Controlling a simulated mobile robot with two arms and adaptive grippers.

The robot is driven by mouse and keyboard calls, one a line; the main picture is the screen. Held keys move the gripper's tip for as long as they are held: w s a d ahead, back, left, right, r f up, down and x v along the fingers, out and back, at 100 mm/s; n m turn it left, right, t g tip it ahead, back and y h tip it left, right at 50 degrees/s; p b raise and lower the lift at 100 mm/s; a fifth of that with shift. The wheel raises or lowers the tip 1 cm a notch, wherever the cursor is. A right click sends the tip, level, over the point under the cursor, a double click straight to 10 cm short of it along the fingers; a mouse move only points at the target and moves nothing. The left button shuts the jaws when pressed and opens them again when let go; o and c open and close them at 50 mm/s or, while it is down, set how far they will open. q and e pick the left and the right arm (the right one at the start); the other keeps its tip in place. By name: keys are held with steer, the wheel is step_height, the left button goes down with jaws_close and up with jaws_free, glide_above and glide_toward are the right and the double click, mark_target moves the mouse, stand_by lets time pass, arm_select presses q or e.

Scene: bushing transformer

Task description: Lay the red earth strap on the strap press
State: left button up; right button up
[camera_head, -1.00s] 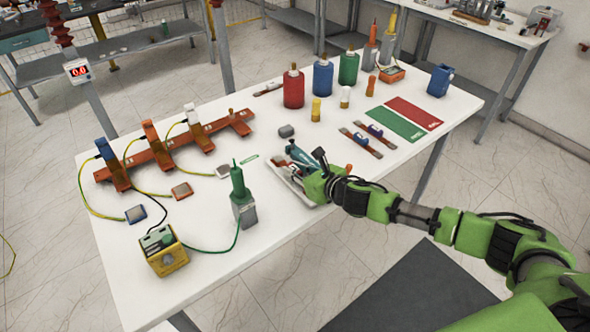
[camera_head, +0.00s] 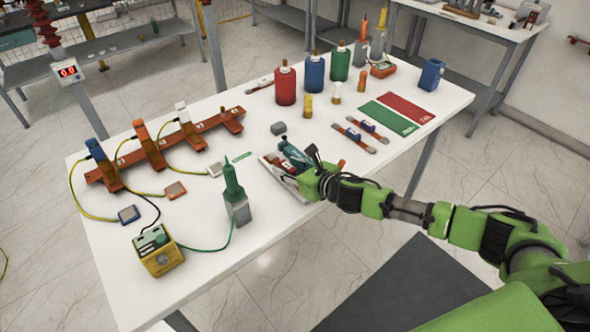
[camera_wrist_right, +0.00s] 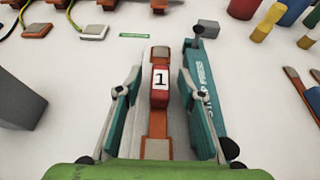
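The red earth strap, with a white "1" label and copper-coloured ends, shows in the right wrist view (camera_wrist_right: 160,88). It lies lengthwise between the fingers of my right gripper (camera_wrist_right: 155,100), with a gap on both sides. This gripper is open. The teal strap press, marked with its name, stands just right of the strap in the wrist view (camera_wrist_right: 205,85). In the head view the press (camera_head: 290,152) is at the white tray (camera_head: 272,170), beside my right gripper (camera_head: 312,178), which partly hides the strap. My left gripper is out of view.
A green tool on a grey block (camera_head: 235,195) and a yellow tester (camera_head: 158,252) stand left of the tray. Two straps with blue labels (camera_head: 360,133) lie right of it. A small grey block (camera_head: 278,128) and several bottles (camera_head: 286,85) stand behind.

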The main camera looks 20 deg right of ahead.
steer(key=v, duration=1.2)
